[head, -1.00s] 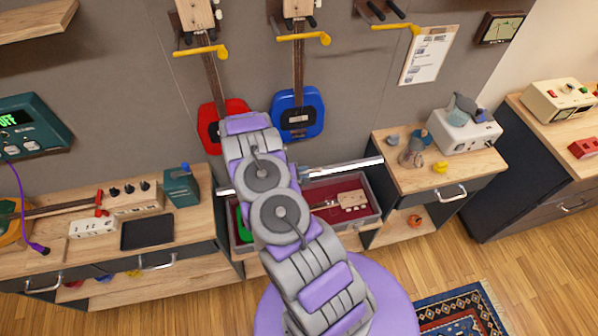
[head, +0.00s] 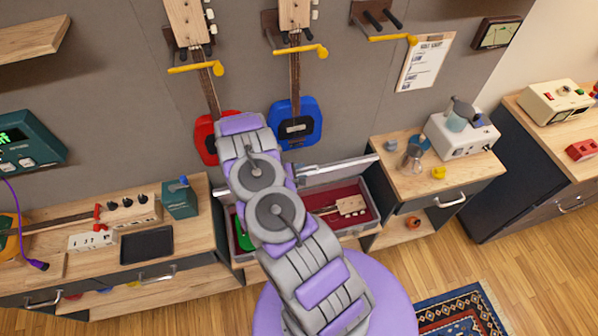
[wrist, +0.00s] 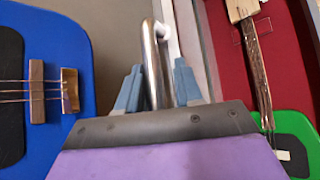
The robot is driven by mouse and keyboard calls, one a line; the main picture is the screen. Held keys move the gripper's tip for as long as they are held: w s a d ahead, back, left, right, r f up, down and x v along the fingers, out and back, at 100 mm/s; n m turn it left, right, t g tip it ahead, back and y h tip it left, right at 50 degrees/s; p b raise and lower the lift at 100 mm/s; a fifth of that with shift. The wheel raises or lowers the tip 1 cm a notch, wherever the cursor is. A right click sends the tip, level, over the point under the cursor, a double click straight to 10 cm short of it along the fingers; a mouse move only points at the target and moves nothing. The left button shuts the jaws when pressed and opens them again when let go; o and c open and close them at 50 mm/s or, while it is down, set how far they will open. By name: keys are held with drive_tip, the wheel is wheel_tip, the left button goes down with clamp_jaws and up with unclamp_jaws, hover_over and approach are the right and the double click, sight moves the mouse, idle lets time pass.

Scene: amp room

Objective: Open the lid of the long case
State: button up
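The long case (head: 358,229) is grey with a dark red lining. It stands open between two wooden cabinets in the head view. A green-bodied stringed instrument lies inside; its body (wrist: 297,140) and neck show in the wrist view. The lid (head: 342,170) is raised at the back of the case, below the hanging guitars, and partly hidden by my arm. In the wrist view my gripper (wrist: 157,85) has its two fingers on either side of a bent metal handle (wrist: 151,50), close against it. My arm hides the gripper in the head view.
A blue guitar (head: 296,124) and a red guitar (head: 205,140) hang on the wall just behind the lid. The left bench (head: 190,245) and right cabinet (head: 480,168) flank the case. The floor at front right has a patterned rug (head: 462,312).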

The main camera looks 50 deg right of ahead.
drive_tip(key=shift+o, duration=0.4)
drive_tip(key=v, duration=1.7)
drive_tip(key=shift+a, duration=0.2)
drive_tip(key=shift+w, duration=0.1)
